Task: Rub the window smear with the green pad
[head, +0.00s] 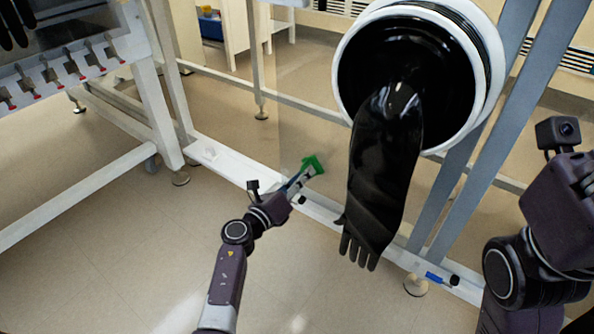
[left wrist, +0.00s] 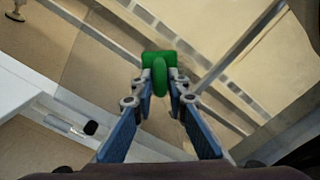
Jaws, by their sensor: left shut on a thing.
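My left gripper (head: 306,174) is shut on the green pad (head: 314,164), low in the middle of the head view. In the left wrist view the fingertips (left wrist: 160,84) pinch the pad's raised green grip, with the pad's flat face (left wrist: 150,58) turned away. A clear window pane (head: 300,120) seems to stand behind the pad, its left edge showing as a faint vertical line. I cannot tell whether the pad touches it. A faint brownish patch (left wrist: 177,105) lies beside the fingertips in the left wrist view; I cannot tell whether it is the smear. My right gripper is out of view.
A black glove (head: 385,170) hangs from a white round port (head: 349,60) right of the pad. A white floor-level beam (head: 225,168) runs below, with a blue marker-like item (head: 434,277) on it. A glovebox frame (head: 160,110) stands at left. Front floor is clear.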

